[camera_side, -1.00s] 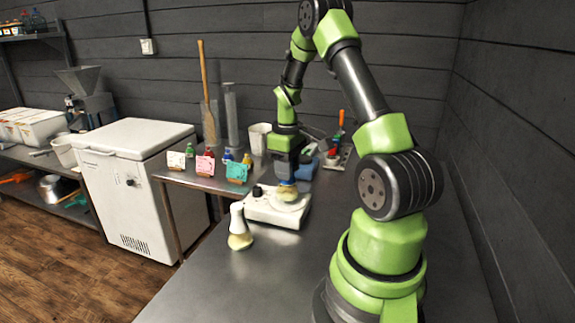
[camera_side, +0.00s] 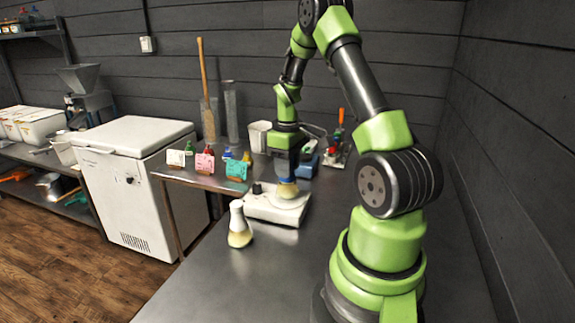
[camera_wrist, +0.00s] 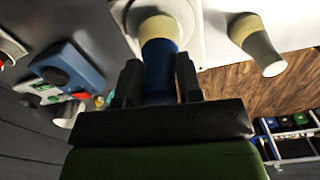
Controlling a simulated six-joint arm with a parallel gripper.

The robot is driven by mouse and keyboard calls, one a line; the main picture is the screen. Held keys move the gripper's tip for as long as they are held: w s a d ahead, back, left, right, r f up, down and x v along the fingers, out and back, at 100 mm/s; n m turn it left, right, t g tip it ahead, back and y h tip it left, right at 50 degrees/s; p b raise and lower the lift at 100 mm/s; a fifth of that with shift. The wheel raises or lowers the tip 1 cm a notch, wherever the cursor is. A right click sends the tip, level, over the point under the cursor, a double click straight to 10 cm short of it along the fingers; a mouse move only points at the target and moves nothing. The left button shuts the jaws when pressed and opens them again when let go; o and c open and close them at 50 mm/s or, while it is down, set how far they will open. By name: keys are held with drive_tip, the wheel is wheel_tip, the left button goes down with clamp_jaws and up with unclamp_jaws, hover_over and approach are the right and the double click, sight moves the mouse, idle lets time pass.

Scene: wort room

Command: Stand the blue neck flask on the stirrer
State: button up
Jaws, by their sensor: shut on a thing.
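The blue neck flask (camera_side: 287,189) has a blue neck and a yellowish body. In the wrist view its blue neck (camera_wrist: 159,62) is between the two dark fingers of my gripper (camera_wrist: 158,85), which is shut on it. In the side view my gripper (camera_side: 286,172) points down over the white stirrer (camera_side: 262,208), with the flask upright at the right part of its top. I cannot tell if the flask's base touches the plate. The stirrer has a dark knob on its left part. The stirrer also shows behind the flask in the wrist view (camera_wrist: 190,30).
A second flask with a whitish neck (camera_side: 238,222) stands on the steel table, just front-left of the stirrer.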

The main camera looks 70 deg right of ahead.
drive_tip(key=shift+f, duration=0.5)
drive_tip(key=o, duration=0.7)
drive_tip(key=shift+o, duration=0.2)
drive_tip(key=shift+r, duration=5.45)
drive_tip(key=shift+a, duration=0.1)
drive_tip(key=s+a+r+m+t, duration=0.1)
drive_tip(key=a+r+t, duration=0.3)
drive_tip(key=a, duration=0.6)
drive_tip(key=s+a+r+t, duration=0.1)
drive_tip(key=a+r, duration=0.5)
drive_tip(key=a, duration=0.5)
drive_tip(key=s+a+m+t+y, duration=0.1)
drive_tip(key=s+a+t+y, duration=0.1)
drive_tip(key=s+a, duration=0.3)
drive_tip(key=shift+s+a, duration=0.3)
drive_tip(key=shift+a, duration=0.1)
